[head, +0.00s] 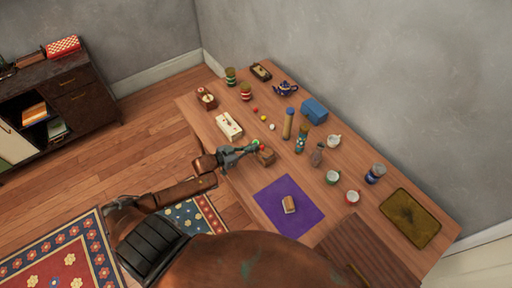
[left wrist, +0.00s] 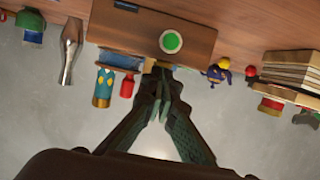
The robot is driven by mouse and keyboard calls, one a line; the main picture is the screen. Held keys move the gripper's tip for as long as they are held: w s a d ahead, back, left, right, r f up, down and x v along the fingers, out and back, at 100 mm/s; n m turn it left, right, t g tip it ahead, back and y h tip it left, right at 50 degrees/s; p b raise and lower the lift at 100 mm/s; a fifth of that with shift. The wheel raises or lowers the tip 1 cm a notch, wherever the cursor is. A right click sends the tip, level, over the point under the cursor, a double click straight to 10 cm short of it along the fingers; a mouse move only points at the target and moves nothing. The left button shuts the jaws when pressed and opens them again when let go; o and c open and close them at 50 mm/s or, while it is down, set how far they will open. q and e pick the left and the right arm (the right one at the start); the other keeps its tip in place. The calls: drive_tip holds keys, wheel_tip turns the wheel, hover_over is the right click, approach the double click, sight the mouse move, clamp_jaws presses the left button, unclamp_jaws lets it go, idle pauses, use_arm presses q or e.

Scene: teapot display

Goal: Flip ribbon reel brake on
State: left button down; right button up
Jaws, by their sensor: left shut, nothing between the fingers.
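A small brown wooden box (head: 266,157) stands near the table's front edge in the head view. In the left wrist view, which is upside down, the box (left wrist: 135,32) has a round green disc with a pale rim (left wrist: 171,41) on its face. I cannot tell for certain that it is the ribbon reel brake. My left gripper (head: 254,147) is shut and empty at the box; its fingertips (left wrist: 158,73) overlap the box's edge in the wrist view. I cannot tell whether they touch it. The fingers hide part of the box. My right gripper is not in view.
A cream box (head: 228,125) stands left of the gripper, and a purple mat (head: 273,213) with a small tan object (head: 289,204) lies to the right. A cylinder (head: 288,123), a patterned vase (head: 301,138), a blue box (head: 314,110) and several cups stand behind.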

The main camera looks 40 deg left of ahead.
use_arm(q)
drive_tip(key=shift+r+p, duration=0.35)
drive_tip(key=shift+r, duration=0.05)
drive_tip(key=r+p+v, duration=0.1)
drive_tip(key=p+v, duration=0.2)
drive_tip(key=v, duration=0.8)
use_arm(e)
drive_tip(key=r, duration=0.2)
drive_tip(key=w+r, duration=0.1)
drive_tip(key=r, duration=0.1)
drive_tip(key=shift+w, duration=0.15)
use_arm(q)
drive_tip(key=shift+r, duration=0.15)
